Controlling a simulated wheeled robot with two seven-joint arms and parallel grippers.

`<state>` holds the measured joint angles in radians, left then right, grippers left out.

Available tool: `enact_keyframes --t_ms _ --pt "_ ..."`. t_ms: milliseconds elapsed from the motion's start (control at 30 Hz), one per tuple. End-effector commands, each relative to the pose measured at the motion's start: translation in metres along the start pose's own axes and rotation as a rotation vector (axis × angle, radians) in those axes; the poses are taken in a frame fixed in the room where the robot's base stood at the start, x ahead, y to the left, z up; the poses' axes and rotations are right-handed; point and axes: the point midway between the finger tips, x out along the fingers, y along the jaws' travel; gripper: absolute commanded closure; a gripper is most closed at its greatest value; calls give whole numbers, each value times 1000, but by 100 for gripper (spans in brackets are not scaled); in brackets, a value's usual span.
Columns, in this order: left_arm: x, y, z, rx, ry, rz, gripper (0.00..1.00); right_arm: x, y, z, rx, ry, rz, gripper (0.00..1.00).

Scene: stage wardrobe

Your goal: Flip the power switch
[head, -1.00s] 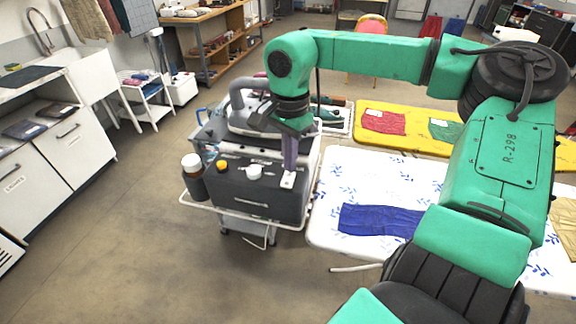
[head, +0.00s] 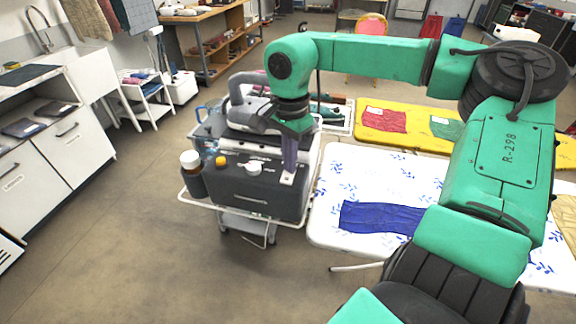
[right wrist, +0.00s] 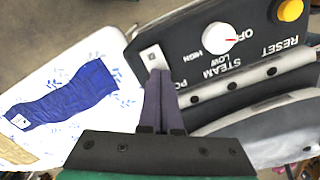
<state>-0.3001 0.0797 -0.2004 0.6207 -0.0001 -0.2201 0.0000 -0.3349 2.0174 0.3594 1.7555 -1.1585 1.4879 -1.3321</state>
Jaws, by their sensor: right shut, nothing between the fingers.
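The power switch is a small white plate with a dark mark (right wrist: 153,57) on the dark control panel of the steam unit (head: 255,190). In the head view the white plate (head: 287,178) sits at the panel's right end. My right gripper (right wrist: 158,73) is shut and empty, its fingertips at the plate's near edge; I cannot tell whether they touch it. It also shows in the head view (head: 289,170), pointing down at the panel. The fingers partly cover a label starting "PO". The switch's position is not clear. My left gripper is not in view.
A white steam dial (right wrist: 219,38) and yellow reset button (right wrist: 290,10) sit along the same panel. An ironing board (head: 335,185) with blue cloth (head: 380,217) stands close on the right. The floor at left is open.

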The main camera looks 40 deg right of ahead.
Motion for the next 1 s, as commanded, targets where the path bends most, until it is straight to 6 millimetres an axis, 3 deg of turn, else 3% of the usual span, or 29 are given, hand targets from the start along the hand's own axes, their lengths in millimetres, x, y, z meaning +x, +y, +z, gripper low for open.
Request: enact_keyframes --t_ms 267,1000 --pt "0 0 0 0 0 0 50 0 0 0 0 0 2 100" --pt "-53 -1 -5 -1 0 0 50 -70 0 0 0 -1 0 100"
